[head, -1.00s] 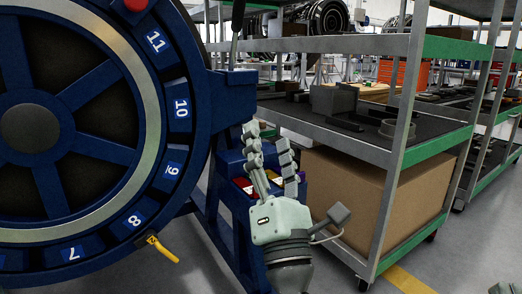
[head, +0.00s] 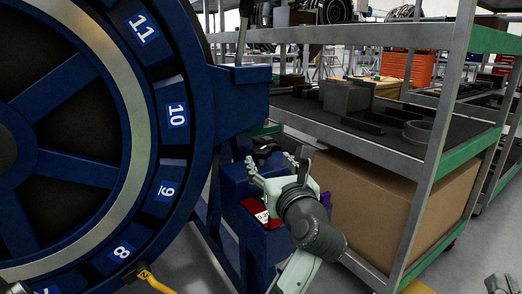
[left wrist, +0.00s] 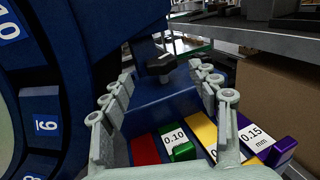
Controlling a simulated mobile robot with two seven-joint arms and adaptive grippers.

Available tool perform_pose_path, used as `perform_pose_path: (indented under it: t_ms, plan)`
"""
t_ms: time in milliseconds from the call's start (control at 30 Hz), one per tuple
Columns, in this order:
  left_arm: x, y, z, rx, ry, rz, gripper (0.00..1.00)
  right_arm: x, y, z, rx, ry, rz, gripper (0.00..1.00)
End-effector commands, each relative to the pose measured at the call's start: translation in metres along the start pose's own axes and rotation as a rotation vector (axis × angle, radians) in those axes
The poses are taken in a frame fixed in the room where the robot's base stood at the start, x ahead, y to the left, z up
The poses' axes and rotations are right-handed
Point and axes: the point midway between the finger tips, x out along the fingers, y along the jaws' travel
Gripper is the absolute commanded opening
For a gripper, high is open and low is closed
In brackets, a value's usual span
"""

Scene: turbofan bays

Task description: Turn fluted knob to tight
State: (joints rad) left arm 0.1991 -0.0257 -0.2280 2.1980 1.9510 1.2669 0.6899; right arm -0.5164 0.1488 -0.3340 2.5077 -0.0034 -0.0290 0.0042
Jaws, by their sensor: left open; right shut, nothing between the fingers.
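A black fluted knob (left wrist: 157,66) sits on the blue block beside the big wheel. It shows small and dark in the head view (head: 266,146). My left gripper (head: 275,170) is open and empty, with its fingers pointing towards the knob. In the left wrist view the knob lies just beyond and between the fingertips (left wrist: 160,82), apart from them. Any mark for tight cannot be read. Only a small part of my right gripper (head: 499,282) shows at the bottom right corner, away from the knob.
Coloured gauge blocks, one a green 0.10 block (left wrist: 181,149), lie on the blue stand below my left gripper. The big blue numbered wheel (head: 172,110) is close on the left. A metal shelf cart (head: 445,130) with a cardboard box (head: 385,205) stands on the right.

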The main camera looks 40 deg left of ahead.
Motion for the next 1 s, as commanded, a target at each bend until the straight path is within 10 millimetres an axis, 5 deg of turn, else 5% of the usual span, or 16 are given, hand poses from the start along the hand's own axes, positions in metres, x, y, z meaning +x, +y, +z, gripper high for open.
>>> perform_pose_path:
  t_ms: [300,700,1000]
  plan:
    - [0.05,0.001,0.001,0.003,-0.004,0.002,0.61,0.0,0.0,-0.001,0.0,0.006,0.0,0.0]
    - [0.061,0.001,0.001,0.0,-0.002,0.001,0.61,0.0,0.0,-0.002,0.0,0.01,0.0,0.0]
    - [0.06,0.001,0.001,0.001,-0.001,0.001,0.26,0.0,0.0,-0.002,0.0,0.01,0.0,0.0]
